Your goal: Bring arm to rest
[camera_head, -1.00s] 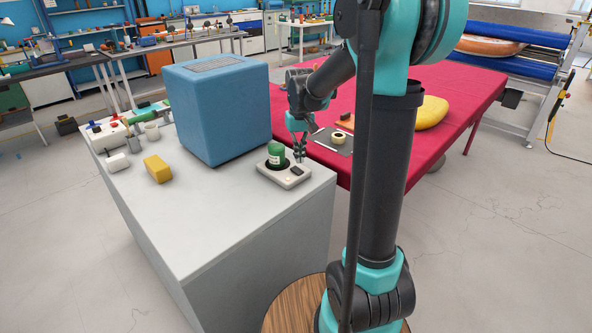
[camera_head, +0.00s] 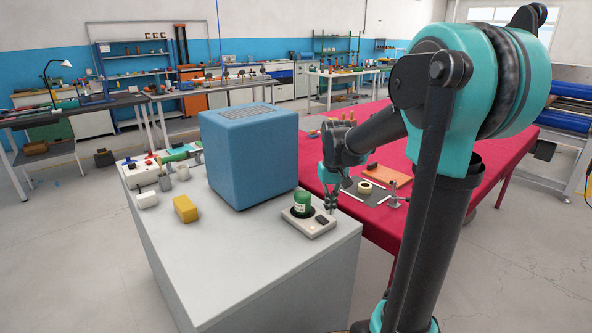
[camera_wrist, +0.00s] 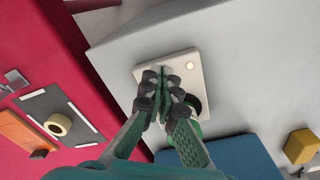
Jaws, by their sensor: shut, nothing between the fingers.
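My gripper (camera_head: 331,208) hangs fingers down beside the green jar, over the small pale device (camera_head: 308,228) at the right front corner of the grey cabinet. Its fingers are together and empty. In the wrist view the gripper's fingertips (camera_wrist: 160,82) are over the device's plate (camera_wrist: 150,68), close to its switch, which they partly cover. I cannot tell whether they touch it. The green jar (camera_head: 302,203) stands in the device's dark round recess; in the wrist view my fingers mostly hide it. A small round light (camera_wrist: 190,65) glows on the plate.
A large blue box (camera_head: 248,155) stands on the cabinet (camera_head: 235,275) just behind the device. A yellow block (camera_head: 185,209) and small items lie to the left. The red table (camera_head: 390,225) adjoins on the right, holding a tape roll (camera_head: 365,187) on a dark mat.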

